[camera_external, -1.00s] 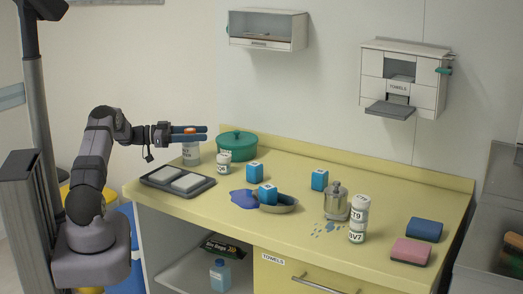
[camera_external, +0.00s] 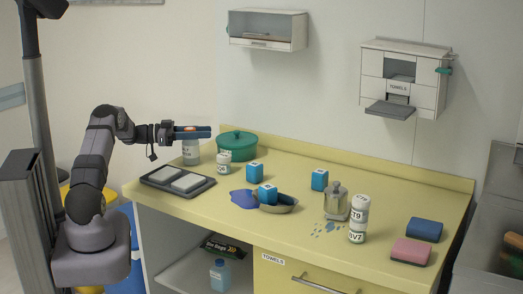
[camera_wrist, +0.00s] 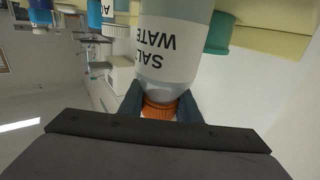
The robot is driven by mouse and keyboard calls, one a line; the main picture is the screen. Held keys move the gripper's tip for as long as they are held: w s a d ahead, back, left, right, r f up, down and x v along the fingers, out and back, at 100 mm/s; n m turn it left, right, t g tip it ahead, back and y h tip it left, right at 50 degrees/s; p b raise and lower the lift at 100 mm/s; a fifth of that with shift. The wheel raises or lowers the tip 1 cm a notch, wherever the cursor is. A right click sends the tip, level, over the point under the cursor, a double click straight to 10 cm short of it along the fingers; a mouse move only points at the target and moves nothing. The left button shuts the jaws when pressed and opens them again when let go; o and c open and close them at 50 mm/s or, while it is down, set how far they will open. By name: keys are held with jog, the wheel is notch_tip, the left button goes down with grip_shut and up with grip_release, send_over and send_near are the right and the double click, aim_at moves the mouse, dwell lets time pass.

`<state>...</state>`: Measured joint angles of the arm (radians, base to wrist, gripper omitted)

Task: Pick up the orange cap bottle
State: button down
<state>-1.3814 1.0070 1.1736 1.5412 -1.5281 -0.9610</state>
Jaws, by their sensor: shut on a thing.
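The orange cap bottle (camera_external: 191,153) stands upright at the back left of the counter. In the wrist view it is a clear bottle (camera_wrist: 172,62) with a white label reading "SAL…" and "WATE…", seen upside down. My gripper (camera_wrist: 160,106) is shut on its orange cap (camera_wrist: 161,110), one finger on each side. In the external view my gripper (camera_external: 196,132) reaches in level from the left, over the bottle's top, and its fingers mostly hide the cap. The bottle's base appears to be on the counter.
A dark tray (camera_external: 155,181) with white pads lies in front.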

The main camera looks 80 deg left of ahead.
notch_tip(320, 180, up, 10)
jog(key=b, duration=0.1)
jog(key=shift+f, duration=0.15)
